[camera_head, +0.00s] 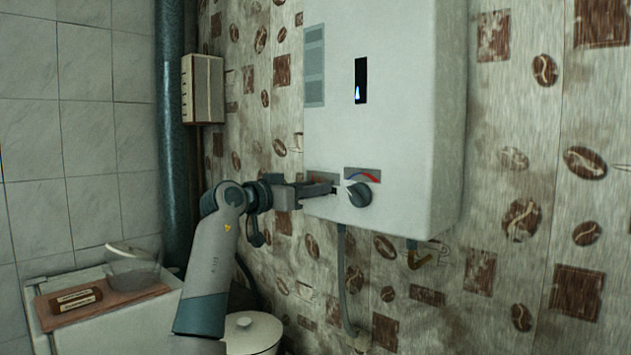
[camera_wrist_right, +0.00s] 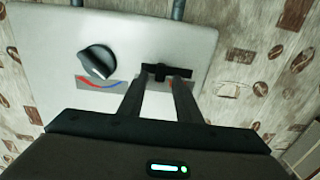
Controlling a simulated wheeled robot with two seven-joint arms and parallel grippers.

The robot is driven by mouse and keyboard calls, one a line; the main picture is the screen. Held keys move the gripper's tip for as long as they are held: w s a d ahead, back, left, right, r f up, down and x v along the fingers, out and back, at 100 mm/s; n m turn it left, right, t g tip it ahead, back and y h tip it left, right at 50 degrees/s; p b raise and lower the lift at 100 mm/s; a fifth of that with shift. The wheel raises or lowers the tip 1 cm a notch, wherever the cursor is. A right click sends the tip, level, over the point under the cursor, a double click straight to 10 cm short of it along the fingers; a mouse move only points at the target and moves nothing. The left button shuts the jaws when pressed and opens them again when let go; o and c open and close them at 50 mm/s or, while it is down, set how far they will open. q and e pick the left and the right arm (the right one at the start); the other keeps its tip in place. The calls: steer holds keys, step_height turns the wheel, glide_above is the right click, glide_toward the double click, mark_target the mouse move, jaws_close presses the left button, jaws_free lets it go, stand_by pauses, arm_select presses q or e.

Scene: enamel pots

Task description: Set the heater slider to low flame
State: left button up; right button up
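The white water heater (camera_head: 385,110) hangs on the patterned wall, and a small blue flame (camera_head: 358,92) shows in its dark window. My right gripper (camera_head: 322,189) reaches the lower front of the heater, left of the round knob (camera_head: 360,194). In the right wrist view, the two fingers of the right gripper (camera_wrist_right: 164,80) are apart, with a gap between them. Their tips are at the black slider (camera_wrist_right: 160,70) in its dark slot. I cannot tell if they touch it. The knob (camera_wrist_right: 97,62) with its red-blue arc is beside them. My left gripper is out of view.
A dark vertical pipe (camera_head: 174,130) and a small wall box (camera_head: 203,89) are at the left.

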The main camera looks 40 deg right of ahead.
steer(key=shift+d, duration=0.5)
jaws_close()
steer(key=shift+w, duration=0.15)
